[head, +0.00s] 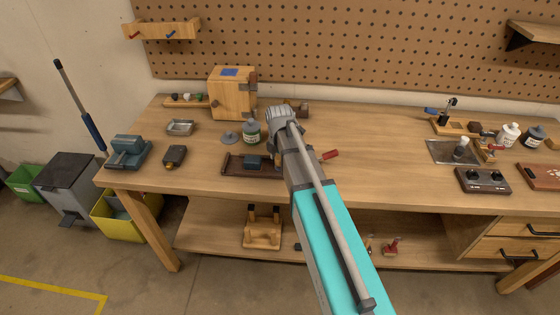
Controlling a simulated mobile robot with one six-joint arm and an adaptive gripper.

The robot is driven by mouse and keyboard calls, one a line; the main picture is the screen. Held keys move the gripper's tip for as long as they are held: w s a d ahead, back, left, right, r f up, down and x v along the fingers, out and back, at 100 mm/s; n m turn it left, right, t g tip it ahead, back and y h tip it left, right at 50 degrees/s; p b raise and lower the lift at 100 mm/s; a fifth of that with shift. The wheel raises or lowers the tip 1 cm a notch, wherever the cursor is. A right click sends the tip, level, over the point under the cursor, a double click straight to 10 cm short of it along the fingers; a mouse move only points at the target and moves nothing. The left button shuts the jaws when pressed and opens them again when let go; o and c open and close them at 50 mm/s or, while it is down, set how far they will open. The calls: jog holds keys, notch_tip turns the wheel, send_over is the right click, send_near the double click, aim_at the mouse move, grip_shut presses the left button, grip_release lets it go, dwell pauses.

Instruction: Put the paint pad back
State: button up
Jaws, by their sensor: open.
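No object is clearly recognisable as the paint pad. A small dark blue block (255,162) sits on a dark brown wooden tray (234,165) near the front of the bench, and it may be the pad. My arm reaches in from the lower right. My gripper (283,113) is over the back middle of the bench, beyond the tray. It is open, and I see nothing held in it, though its fingertips are hard to make out. My arm hides the right part of the tray. A red handle (330,154) shows just right of the arm.
A green-labelled jar (251,132) and its grey lid (230,138) stand close left of my gripper. A wooden box (232,93) is behind them. A blue-grey tool (128,152) is at the left edge.

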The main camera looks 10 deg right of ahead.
aim_at(279, 158)
jog(key=shift+r, duration=0.15)
notch_tip(279, 158, up, 12)
jog(key=p, duration=1.2)
jog(key=shift+s, duration=0.1)
dwell(0.9)
jog(key=s+m, duration=1.5)
jog(key=m, duration=0.8)
jog(key=shift+s+d, duration=0.2)
jog(key=shift+s, duration=0.2)
